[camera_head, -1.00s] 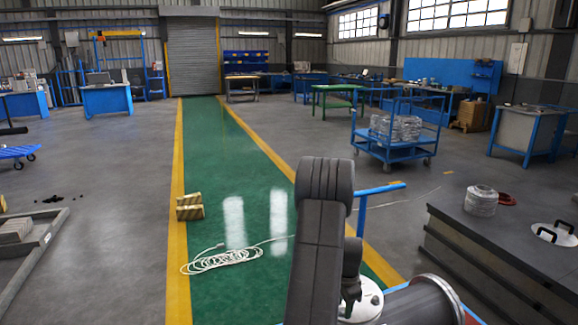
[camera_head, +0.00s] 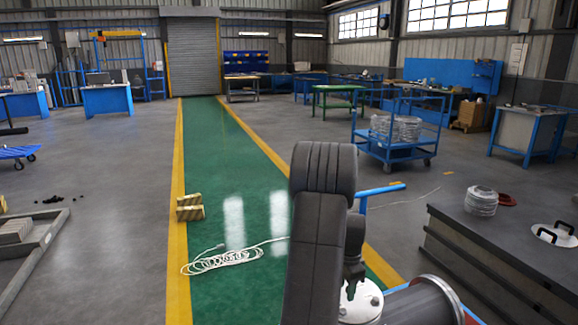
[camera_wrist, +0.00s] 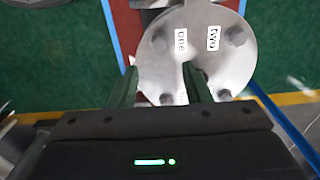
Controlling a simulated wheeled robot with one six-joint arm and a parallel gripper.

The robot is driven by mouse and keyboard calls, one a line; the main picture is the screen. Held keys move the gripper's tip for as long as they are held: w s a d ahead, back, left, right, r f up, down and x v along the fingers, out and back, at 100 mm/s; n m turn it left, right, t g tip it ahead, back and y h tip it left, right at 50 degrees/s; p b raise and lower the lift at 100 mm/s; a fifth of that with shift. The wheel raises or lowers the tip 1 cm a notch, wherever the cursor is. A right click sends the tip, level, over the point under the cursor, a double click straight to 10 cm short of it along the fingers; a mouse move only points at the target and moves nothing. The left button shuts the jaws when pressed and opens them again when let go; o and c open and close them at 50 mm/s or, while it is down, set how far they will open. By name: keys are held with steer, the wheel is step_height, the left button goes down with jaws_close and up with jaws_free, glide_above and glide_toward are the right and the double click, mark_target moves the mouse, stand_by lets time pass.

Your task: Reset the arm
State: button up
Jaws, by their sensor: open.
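A grey metal cylinder with a flange (camera_head: 425,303) lies at the lower right of my arm.
A dark workbench (camera_head: 500,250) with a wire coil (camera_head: 481,201) and a handled white disc (camera_head: 555,235) stands at right. A white cable (camera_head: 222,260) and a yellowish block (camera_head: 190,207) lie on the floor ahead. A blue cart (camera_head: 395,150) stands farther back. The green lane beyond is clear.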

step_height(320, 180, up, 6)
step_height(320, 180, down, 14)
steer(key=shift+f, duration=0.15)
steer(key=shift+r+n, duration=0.2)
steer(key=shift+n, duration=0.7)
steer(key=n+p, duration=0.2)
steer(key=n, duration=0.2)
steer(key=n+p, duration=0.4)
steer(key=n, duration=0.2)
steer(key=shift+r, duration=0.1)
step_height(320, 180, up, 10)
